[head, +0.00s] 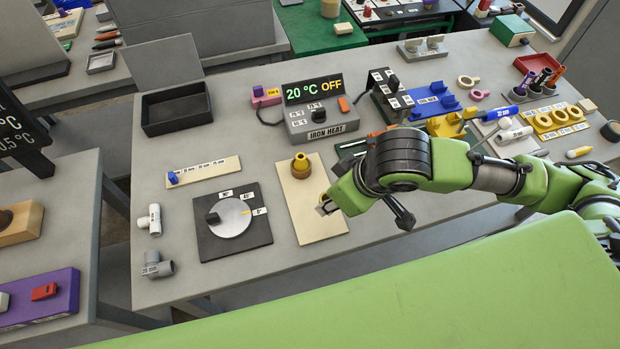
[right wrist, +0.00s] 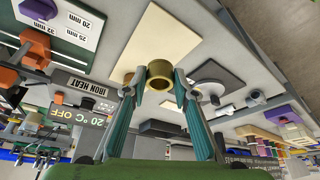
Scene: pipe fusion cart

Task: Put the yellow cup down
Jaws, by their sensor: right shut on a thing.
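My right gripper (right wrist: 164,82) is shut on the yellow cup (right wrist: 159,69). In the right wrist view the cup shows as a short, round, open ring between the two fingertips. In the head view my right gripper (head: 327,207) is over the right edge of the cream board (head: 312,222), and my arm and fingers hide most of the cup. I cannot tell whether the cup touches the board. A brass-coloured stepped piece (head: 300,166) stands upright at the far end of the board. My left gripper is not in view.
A dark plate with a round dial (head: 231,217) lies left of the board. The iron heat box (head: 322,123), reading 20 °C OFF, stands behind it. A black open tray (head: 177,108) is at the back left. White and grey pipe fittings (head: 155,220) are at the left edge.

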